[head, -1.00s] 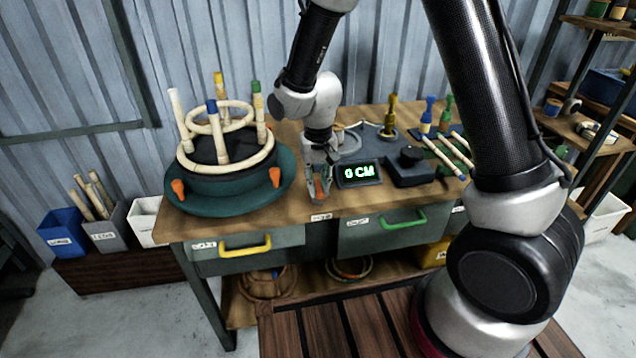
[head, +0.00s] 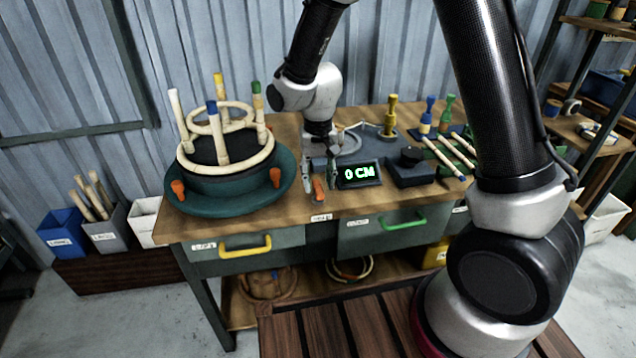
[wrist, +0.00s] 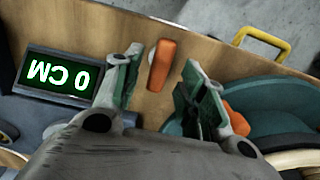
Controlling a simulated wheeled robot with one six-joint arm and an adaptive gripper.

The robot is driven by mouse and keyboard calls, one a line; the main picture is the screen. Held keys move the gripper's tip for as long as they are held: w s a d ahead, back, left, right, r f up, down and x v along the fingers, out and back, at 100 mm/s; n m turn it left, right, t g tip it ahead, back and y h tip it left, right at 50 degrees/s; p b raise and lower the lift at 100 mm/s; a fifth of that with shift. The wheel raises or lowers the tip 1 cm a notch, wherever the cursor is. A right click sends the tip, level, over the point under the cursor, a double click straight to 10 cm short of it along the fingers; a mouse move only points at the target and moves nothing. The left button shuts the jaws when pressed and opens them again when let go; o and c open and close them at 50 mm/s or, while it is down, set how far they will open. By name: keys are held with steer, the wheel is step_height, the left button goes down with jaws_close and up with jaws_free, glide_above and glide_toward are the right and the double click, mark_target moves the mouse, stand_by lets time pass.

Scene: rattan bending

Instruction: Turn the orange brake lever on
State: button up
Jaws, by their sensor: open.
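The orange brake lever (head: 319,189) stands on the bench top near its front edge, between the turntable and the display. In the wrist view the lever (wrist: 161,65) shows as an orange bar between my fingertips, with a gap on each side. My gripper (head: 320,178) is open, pointing down over the lever, and holds nothing. In the wrist view my gripper (wrist: 160,72) has one finger on each side of the lever. I see no clear contact; the lever's base is partly hard to make out.
A green turntable (head: 215,204) with orange knobs and a rattan frame (head: 225,165) stands close on the left. A display (head: 359,174) reading 0 CM and a black knob box (head: 410,170) stand close on the right. Drawers with yellow (head: 245,247) and green (head: 404,220) handles are below.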

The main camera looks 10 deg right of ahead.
mark_target(318, 186)
step_height(318, 186, up, 10)
stand_by(0.3)
